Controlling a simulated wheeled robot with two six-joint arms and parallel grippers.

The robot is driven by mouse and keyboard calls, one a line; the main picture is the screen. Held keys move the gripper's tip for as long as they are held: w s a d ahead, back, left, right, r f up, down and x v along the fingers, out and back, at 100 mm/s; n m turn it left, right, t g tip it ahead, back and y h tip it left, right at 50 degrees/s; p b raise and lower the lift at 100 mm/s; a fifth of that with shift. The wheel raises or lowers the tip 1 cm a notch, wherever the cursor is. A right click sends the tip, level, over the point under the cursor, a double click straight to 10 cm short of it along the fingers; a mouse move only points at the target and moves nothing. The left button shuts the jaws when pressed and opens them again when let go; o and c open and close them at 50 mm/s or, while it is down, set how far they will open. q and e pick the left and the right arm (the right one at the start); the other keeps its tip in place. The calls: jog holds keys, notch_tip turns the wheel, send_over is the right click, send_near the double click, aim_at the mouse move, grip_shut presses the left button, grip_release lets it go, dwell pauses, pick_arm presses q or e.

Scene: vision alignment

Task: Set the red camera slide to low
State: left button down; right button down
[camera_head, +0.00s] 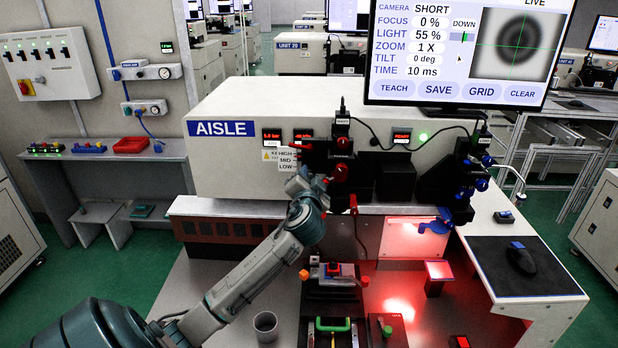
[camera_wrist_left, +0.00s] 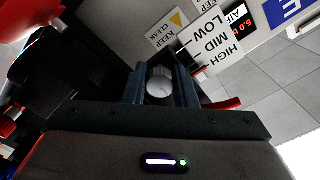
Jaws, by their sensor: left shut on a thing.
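The red camera (camera_head: 342,172), with red knobs, is mounted on the front of the white machine, left of the blue camera (camera_head: 466,180). A HIGH/MID/LOW label (camera_head: 287,160) is beside it, and the label also shows upside down in the left wrist view (camera_wrist_left: 215,45). My left gripper (camera_head: 308,180) is at the red camera's left side, just below the label. In the left wrist view my left gripper (camera_wrist_left: 162,86) is shut on a round grey knob (camera_wrist_left: 160,84). Which level the slide is at cannot be told. My right gripper is not in view.
A monitor (camera_head: 470,45) reads camera SHORT above the machine. A cable hangs beside the red camera.

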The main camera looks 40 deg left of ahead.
pick_arm(q)
notch_tip(320, 180, down, 4)
jog(key=b, duration=0.3)
jog(key=shift+f, duration=0.15)
jog(key=c, duration=1.2)
grip_release()
jog(key=shift+o, duration=0.2)
jog(key=shift+d, duration=0.1)
jog(key=b+v, duration=0.3)
jog(key=v, duration=0.7)
jog(key=shift+s+d, duration=0.25)
jog(key=shift+s, duration=0.05)
